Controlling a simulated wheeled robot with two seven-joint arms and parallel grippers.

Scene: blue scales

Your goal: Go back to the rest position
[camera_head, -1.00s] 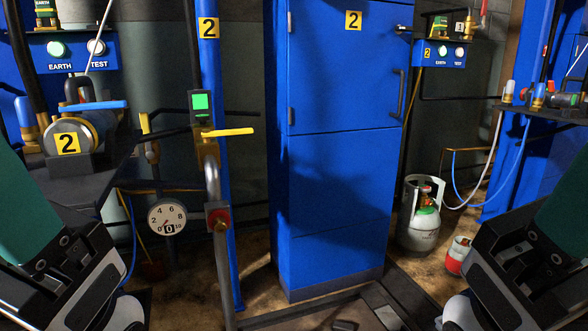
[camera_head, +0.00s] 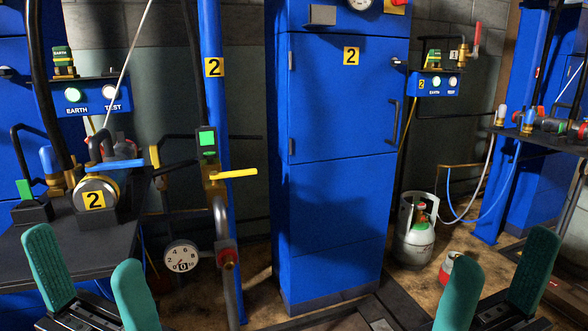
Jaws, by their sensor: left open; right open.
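My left gripper (camera_head: 92,281) is at the lower left of the head view, its two green fingers spread apart with nothing between them. It shows in front of the dark bench with the number 2 fitting. My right gripper (camera_head: 490,293) is at the lower right, its green fingers also spread apart and empty, over the floor area. Neither gripper appears to hold anything. The lower parts of both grippers are cut off by the bottom edge of the picture.
A blue cabinet (camera_head: 340,170) stands in the centre. A pipe with a yellow lever (camera_head: 233,173) and a round gauge (camera_head: 181,256) are left of it. A gas cylinder (camera_head: 415,240) and a red container (camera_head: 447,268) stand on the floor at the right. A dark bench (camera_head: 25,258) is at the left.

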